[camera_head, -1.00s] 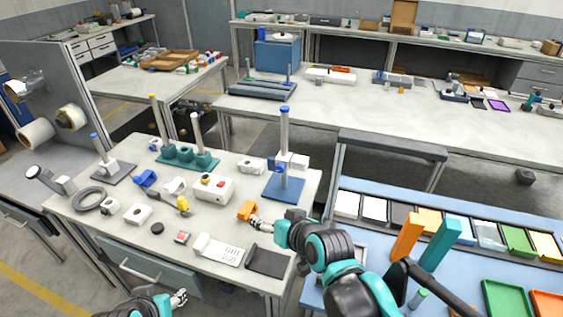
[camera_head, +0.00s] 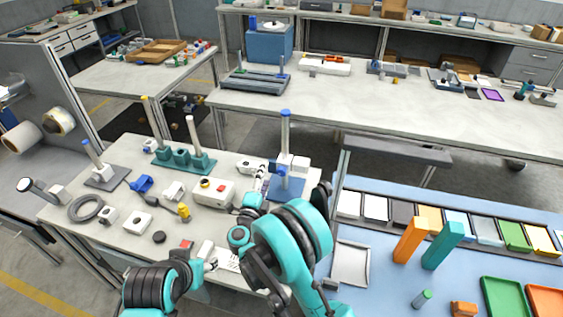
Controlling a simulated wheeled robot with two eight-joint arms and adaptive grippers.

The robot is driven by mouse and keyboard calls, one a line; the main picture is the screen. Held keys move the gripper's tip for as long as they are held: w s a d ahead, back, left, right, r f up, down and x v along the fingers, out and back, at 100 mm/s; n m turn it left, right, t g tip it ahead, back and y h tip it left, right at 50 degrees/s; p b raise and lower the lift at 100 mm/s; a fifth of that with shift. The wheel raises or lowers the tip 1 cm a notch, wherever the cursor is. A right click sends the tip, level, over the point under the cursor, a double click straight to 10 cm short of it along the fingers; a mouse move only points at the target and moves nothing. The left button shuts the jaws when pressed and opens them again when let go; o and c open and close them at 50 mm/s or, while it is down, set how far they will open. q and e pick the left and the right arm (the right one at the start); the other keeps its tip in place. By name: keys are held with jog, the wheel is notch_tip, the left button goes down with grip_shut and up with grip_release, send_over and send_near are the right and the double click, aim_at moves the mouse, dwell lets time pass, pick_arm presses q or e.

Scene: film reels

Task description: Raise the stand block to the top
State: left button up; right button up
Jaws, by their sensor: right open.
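The stand with a blue-capped pale post (camera_head: 285,128) stands on a blue base plate (camera_head: 290,190) near the table's right end. A white block (camera_head: 298,163) with a blue knob (camera_head: 281,170) sits low on this post, just above the base. My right gripper (camera_head: 262,183) is open at the left side of the stand, close to the base and block. My own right arm hides part of the table in front of it. I cannot tell whether it touches the stand. My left gripper (camera_head: 211,265) is low at the table's front edge, small and partly hidden by its arm.
A teal stand (camera_head: 185,160) with tall posts and a grey stand (camera_head: 106,177) stand further left. A blue table (camera_head: 385,270) with trays and upright orange and teal blocks lies to the right.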

aim_at(272, 168)
jog(key=shift+m+h, duration=0.3)
jog(key=w+d, duration=0.1)
jog(key=w, duration=0.1)
jog(key=w+d+f+b, duration=0.1)
jog(key=w, duration=0.1)
jog(key=w+d, duration=0.1)
jog(key=w, duration=0.2)
jog(key=shift+f+b, duration=0.4)
jog(key=shift+c, duration=0.3)
